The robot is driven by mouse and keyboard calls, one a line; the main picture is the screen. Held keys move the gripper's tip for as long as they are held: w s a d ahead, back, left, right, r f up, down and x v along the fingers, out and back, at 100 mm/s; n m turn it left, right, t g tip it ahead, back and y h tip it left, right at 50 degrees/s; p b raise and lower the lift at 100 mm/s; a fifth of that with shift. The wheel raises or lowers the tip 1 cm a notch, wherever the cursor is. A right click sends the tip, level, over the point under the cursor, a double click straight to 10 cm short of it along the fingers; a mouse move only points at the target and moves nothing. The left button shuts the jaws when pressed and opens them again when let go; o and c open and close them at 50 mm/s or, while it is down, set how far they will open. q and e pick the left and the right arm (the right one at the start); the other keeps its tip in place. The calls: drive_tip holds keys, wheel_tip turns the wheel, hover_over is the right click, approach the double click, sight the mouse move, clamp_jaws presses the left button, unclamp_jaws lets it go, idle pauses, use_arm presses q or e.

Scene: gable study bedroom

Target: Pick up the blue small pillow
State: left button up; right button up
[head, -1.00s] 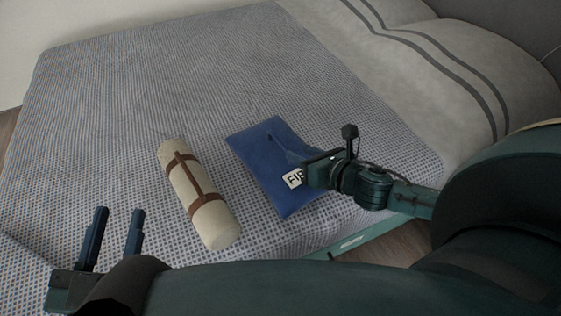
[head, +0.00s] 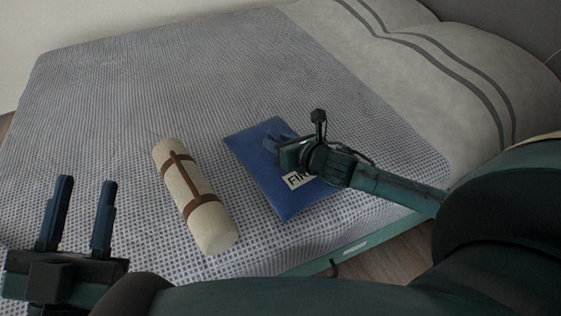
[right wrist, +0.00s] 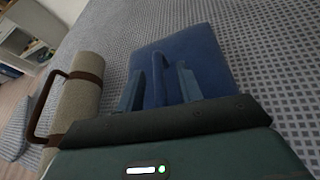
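The blue small pillow (head: 285,200) lies flat on the bed, with a white label (head: 298,180) partly covered by my right arm. My right gripper (head: 272,146) is over the pillow's upper middle part in the head view. In the right wrist view its two fingers (right wrist: 158,82) are apart, with blue pillow (right wrist: 205,55) beyond and between them. Whether the fingertips touch the pillow cannot be told. My left gripper (head: 85,182) is open and empty at the lower left, away from the pillow.
A cream roll (head: 212,228) with brown straps lies on the bed just left of the pillow; it also shows in the right wrist view (right wrist: 80,95). The patterned bedspread (head: 180,75) is clear beyond both. A striped grey pillow area (head: 440,95) fills the upper right.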

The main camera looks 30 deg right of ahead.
drive_tip(key=shift+c, duration=0.4)
clamp_jaws()
drive_tip(key=shift+r, duration=0.1)
